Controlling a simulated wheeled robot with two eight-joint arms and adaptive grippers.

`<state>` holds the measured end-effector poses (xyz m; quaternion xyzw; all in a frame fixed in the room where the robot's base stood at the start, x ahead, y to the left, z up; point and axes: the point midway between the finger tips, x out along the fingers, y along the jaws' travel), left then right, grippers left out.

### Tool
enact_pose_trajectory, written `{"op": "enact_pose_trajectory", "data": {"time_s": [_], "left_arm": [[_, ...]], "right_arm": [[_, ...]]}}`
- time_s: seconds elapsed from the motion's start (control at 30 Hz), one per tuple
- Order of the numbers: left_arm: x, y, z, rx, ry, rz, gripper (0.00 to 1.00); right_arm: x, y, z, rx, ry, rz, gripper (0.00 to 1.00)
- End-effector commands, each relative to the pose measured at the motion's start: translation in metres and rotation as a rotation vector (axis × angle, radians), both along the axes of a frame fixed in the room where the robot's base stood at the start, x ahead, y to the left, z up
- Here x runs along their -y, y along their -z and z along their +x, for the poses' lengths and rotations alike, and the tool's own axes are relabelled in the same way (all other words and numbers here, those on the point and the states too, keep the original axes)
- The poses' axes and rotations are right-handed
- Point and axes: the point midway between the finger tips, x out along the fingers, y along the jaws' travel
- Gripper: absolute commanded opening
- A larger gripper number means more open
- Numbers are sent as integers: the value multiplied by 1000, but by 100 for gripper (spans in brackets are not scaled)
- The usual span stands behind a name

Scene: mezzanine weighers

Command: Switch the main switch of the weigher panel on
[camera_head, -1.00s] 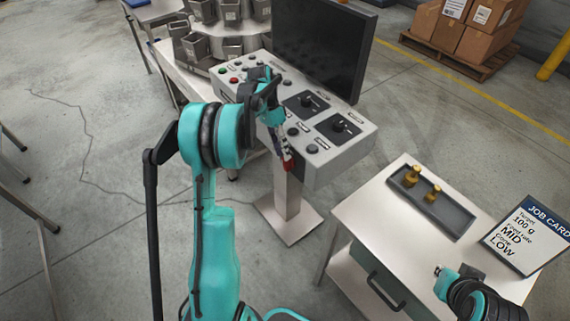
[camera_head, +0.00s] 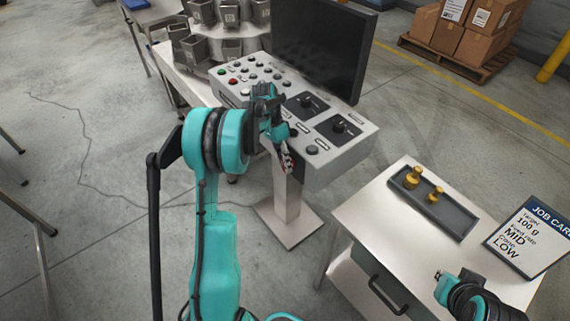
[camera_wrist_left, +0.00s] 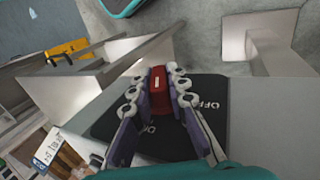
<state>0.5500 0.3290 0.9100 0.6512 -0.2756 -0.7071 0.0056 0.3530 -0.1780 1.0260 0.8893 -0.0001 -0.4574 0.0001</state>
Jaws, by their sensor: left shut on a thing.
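The weigher panel (camera_head: 345,160) is a grey console on a pedestal, with several buttons and knobs. Its main switch shows in the left wrist view as a red handle (camera_wrist_left: 158,90) on a black plate (camera_wrist_left: 210,105); white letters reading "OFF" are partly visible to its right. My left gripper (camera_head: 286,160) is at the panel's front side. In the left wrist view its fingers (camera_wrist_left: 158,95) are shut on the red handle, one on each side. In the head view the fingers mostly hide the handle. My right gripper (camera_head: 440,276) is over the side table, away from the panel; its fingers are unclear.
A dark monitor (camera_head: 322,45) stands behind the panel. A side table (camera_head: 365,215) at right holds a grey tray (camera_head: 455,218) with two brass weights and a job card (camera_head: 530,237). Metal bins (camera_head: 190,48) stand behind left. Floor is open at left.

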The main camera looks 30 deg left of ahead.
Motion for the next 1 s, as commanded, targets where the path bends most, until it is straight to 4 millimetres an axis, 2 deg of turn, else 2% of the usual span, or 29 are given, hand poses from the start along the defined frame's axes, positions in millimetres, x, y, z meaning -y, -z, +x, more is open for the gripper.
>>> {"op": "enact_pose_trajectory", "data": {"time_s": [0.2, 0.4, 0.73, 0.77, 0.83, 1.0], "left_arm": [[4, -3, -2, 71, 4, 171, 0], [4, -1, -2, 150, 2, 362, 0], [2, 0, -1, 163, 0, 393, 0], [2, 0, -1, 162, 0, 392, 18], [2, 0, -1, 162, 0, 392, 36], [2, 0, -1, 162, 0, 392, 36]], "right_arm": [[0, -11, 0, 0, 0, 0, 0], [0, -13, 0, 0, 0, 0, 0], [0, -12, 0, 0, 0, 0, 0], [0, -12, 0, 0, 0, 0, 0], [0, -12, 0, 0, 0, 0, 0], [0, -12, 0, 0, 0, 0, 0]]}}
